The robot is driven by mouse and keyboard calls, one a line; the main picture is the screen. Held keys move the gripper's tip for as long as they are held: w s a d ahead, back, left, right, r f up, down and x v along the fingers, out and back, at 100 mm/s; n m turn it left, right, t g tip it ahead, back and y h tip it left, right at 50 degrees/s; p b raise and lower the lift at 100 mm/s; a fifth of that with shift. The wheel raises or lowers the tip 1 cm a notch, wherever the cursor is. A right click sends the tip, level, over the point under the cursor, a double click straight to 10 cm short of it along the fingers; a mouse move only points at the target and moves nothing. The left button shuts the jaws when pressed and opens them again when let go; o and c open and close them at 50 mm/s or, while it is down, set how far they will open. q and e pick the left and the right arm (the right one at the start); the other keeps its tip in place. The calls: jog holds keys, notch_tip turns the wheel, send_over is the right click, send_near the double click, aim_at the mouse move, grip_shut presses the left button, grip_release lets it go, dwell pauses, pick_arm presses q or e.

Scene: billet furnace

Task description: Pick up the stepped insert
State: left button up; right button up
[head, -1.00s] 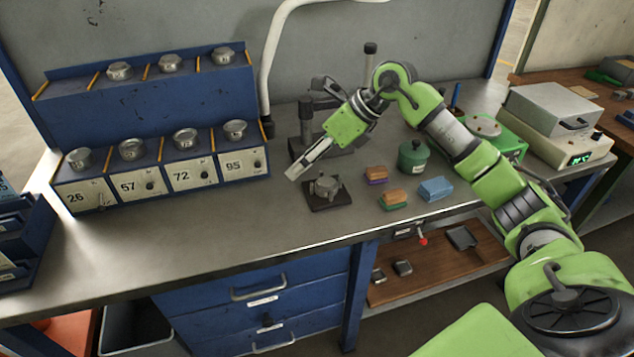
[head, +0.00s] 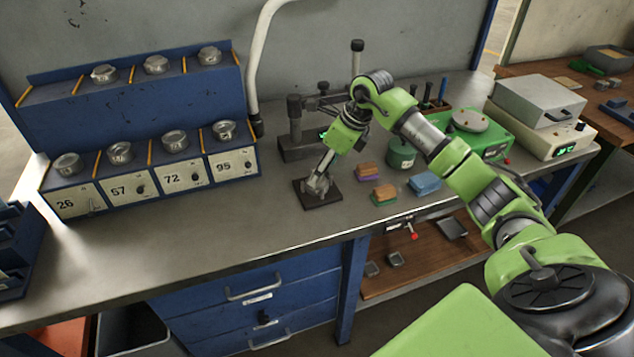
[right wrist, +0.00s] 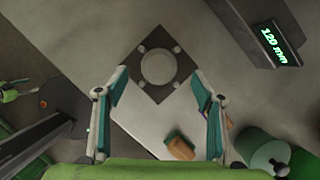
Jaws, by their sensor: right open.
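The stepped insert (head: 318,187) looks like a grey metal round piece with small lobes around it. It sits on a dark square pad (head: 304,201) on the bench. In the right wrist view the insert (right wrist: 157,69) shows as a pale disc with round lobes, over the dark pad (right wrist: 158,97). My right gripper (head: 323,176) points down over the insert, partly covering it in the head view. In the right wrist view its fingers (right wrist: 160,88) are spread wide with nothing gripped; the disc lies ahead of the fingertips. My left gripper is not in view.
A stand with a digital display (right wrist: 272,42) is close behind the pad. Orange-topped blocks (head: 384,193), a blue block (head: 425,183) and a green canister (head: 401,154) are to its right. A blue numbered rack (head: 150,180) stands left. The bench front is clear.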

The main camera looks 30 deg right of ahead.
jog(key=p+x, duration=0.1)
jog(key=x, duration=0.2)
jog(key=shift+f, duration=0.4)
jog(key=shift+w+a+f+p, duration=0.1)
jog(key=shift+w+f+p, duration=0.05)
jog(key=shift+f+p, duration=0.2)
jog(key=c, duration=1.8)
jog(key=shift+o, duration=0.2)
jog(key=shift+w+r, duration=0.1)
jog(key=shift+r, duration=0.5)
jog(key=r+p, duration=0.2)
jog(key=r, duration=0.1)
jog(key=shift+s+a+p, duration=0.1)
jog(key=shift+s+p, duration=0.1)
jog(key=shift+p, duration=0.1)
jog(key=s+a+r+p, duration=0.6)
jog(key=s+a+r, duration=0.3)
jog(key=s, duration=0.1)
